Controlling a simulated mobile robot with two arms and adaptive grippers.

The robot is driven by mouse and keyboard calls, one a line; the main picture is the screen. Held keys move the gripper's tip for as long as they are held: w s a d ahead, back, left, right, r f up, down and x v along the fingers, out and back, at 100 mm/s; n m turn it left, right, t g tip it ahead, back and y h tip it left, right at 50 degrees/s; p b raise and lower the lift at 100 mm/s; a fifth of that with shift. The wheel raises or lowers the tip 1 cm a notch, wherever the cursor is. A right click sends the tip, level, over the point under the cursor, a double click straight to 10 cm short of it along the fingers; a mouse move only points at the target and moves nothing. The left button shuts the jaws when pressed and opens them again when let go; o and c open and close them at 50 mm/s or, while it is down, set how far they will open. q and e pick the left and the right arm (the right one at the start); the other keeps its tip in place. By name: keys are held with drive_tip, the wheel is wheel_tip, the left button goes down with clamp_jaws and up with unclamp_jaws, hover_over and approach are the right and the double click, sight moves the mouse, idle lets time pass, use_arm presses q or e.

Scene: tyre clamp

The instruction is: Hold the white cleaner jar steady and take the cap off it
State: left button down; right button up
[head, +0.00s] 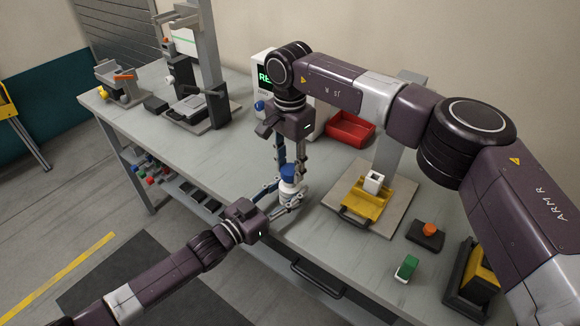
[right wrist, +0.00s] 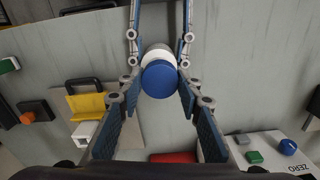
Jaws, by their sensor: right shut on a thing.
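The white cleaner jar (head: 287,188) stands upright near the front edge of the bench, with its blue cap (head: 288,171) on top. In the right wrist view the cap (right wrist: 164,80) faces the camera and hides part of the white jar (right wrist: 154,55) behind it. My right gripper (head: 289,165) comes down from above and is shut on the cap, a finger on each side. My left gripper (head: 281,191) reaches in low from the left, its fingers on both sides of the jar's body. Its far finger is partly hidden by the jar.
A yellow fixture (head: 362,203) with a white block stands right of the jar. A red bin (head: 350,130) and a device with a green display (head: 264,78) stand behind. An orange button (head: 430,229) and a green switch (head: 407,268) lie right.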

sight(290, 169)
drive_tip(key=shift+r, duration=2)
use_arm(q)
drive_tip(key=c, duration=1.1)
unclamp_jaws()
